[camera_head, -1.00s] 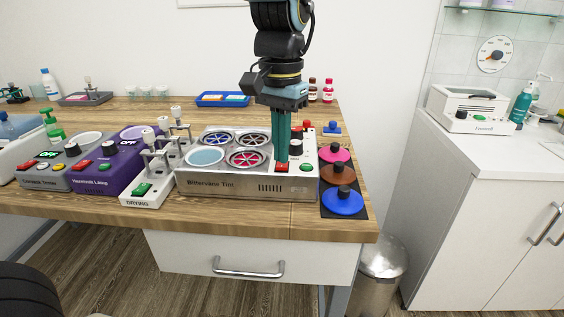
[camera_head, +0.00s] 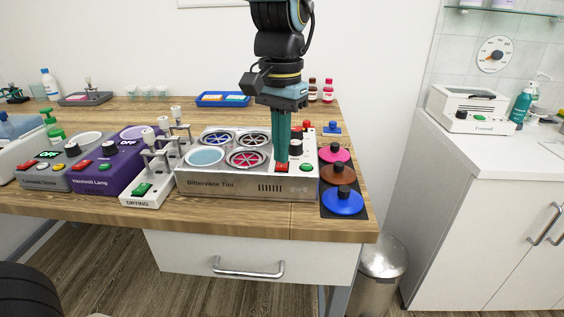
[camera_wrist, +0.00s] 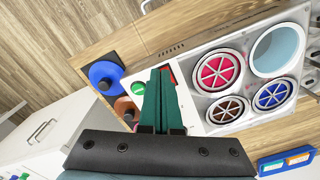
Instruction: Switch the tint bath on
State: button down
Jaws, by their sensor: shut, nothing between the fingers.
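The tint bath (camera_head: 222,188) is a pale metal-fronted box labelled "Bittervane Tint" on the wooden bench. Its top has several round wells, one with pale blue liquid and others under spoked covers. It also shows in the wrist view (camera_wrist: 209,47). At its front right corner are a red switch (camera_head: 281,168) and a green button (camera_head: 306,167); the button also shows in the wrist view (camera_wrist: 138,88). My gripper (camera_head: 282,160) is shut and empty, pointing down at the red switch. Its teal fingers (camera_wrist: 163,72) partly hide the switch. I cannot tell whether they touch it, or its position.
Pink, brown and blue lids (camera_head: 342,201) with black knobs stand close on the right. A white drying unit (camera_head: 150,190) with upright posts and a purple lamp unit (camera_head: 105,175) stand left. A blue tray (camera_head: 223,99) lies behind. The bench's front strip is clear.

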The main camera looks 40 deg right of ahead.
aim_at(281, 173)
jog(key=shift+f+b, duration=0.55)
jog(key=shift+f, duration=0.4)
dwell(0.5)
jog(key=shift+r, duration=0.1)
notch_tip(281, 173, up, 7)
jog(key=p, duration=0.6)
dwell(0.6)
